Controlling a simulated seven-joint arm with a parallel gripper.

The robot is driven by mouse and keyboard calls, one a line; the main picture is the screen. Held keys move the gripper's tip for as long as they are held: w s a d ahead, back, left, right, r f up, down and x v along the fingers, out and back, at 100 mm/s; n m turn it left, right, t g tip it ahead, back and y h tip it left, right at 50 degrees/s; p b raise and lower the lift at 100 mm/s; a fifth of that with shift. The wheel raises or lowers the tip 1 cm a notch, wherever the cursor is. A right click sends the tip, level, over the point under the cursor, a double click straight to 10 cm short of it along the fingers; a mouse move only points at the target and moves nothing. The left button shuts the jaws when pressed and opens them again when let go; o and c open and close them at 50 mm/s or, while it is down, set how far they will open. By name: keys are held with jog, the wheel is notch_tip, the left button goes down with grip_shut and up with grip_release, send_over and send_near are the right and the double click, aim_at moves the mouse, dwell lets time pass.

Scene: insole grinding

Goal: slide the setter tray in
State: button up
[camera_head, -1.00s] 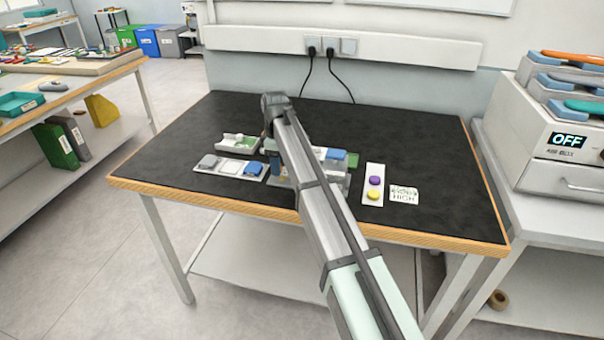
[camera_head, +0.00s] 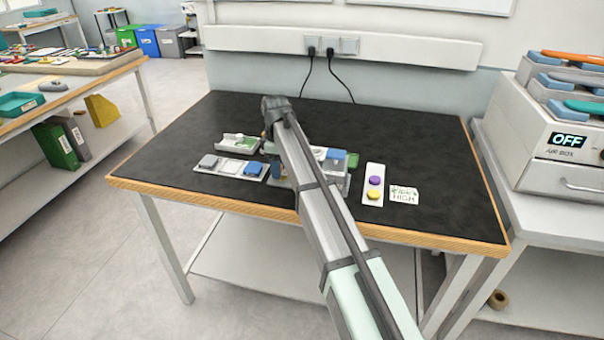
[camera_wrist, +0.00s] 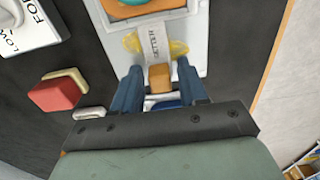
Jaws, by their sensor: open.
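The setter tray (camera_wrist: 155,42), with a pale label reading "SETTER", shows in the wrist view at the top centre, between yellow patches. A small orange-brown block (camera_wrist: 160,78) sits at its near end. My gripper (camera_wrist: 158,74) is open, with one blue finger on each side of this block; I cannot tell whether either finger touches it. In the head view my arm hides the gripper and most of the grey and blue device (camera_head: 336,163) on the black-topped table. I cannot tell how far the tray is in.
In the wrist view a red block (camera_wrist: 52,95) lies left of the fingers. In the head view a white panel with purple and yellow buttons (camera_head: 374,184) and a card (camera_head: 404,195) lie to the right. A white three-part holder (camera_head: 231,168) lies left. The table's right side is clear.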

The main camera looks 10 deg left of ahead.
jog(key=shift+c, duration=0.2)
jog(key=c, duration=0.6)
jog(key=shift+d, duration=4.4)
jog(key=o, duration=0.6)
jog(key=shift+o, duration=0.2)
jog(key=shift+r, duration=3.5)
